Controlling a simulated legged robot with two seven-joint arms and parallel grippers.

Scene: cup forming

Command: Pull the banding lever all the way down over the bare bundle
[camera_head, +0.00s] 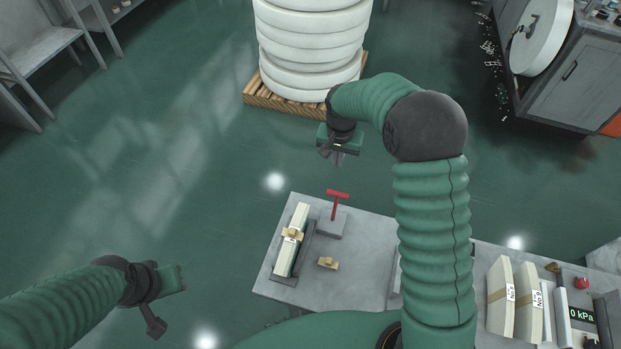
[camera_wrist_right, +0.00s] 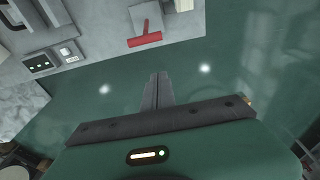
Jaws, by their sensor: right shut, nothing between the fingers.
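The banding lever is a red T-handle (camera_head: 337,193) standing upright on a grey block (camera_head: 329,226) on the table. In the right wrist view the red handle (camera_wrist_right: 145,40) lies beyond my fingertips. The bundle (camera_head: 287,257) is a long cream stack in a dark tray left of the lever. A tan piece (camera_head: 292,234) lies across its middle; I cannot tell if it is fastened. My right gripper (camera_head: 338,161) is shut and empty, above and beyond the lever, apart from it. It also shows in the right wrist view (camera_wrist_right: 160,76). My left gripper (camera_head: 170,281) is away at the lower left; its fingers are unclear.
A similar tan piece (camera_head: 328,264) lies on the grey table (camera_head: 360,280). Labelled cream packs (camera_head: 501,303) and a kPa display (camera_head: 581,315) stand at the right. A pallet (camera_head: 256,97) with stacked white rolls stands behind. The floor left of the table is clear.

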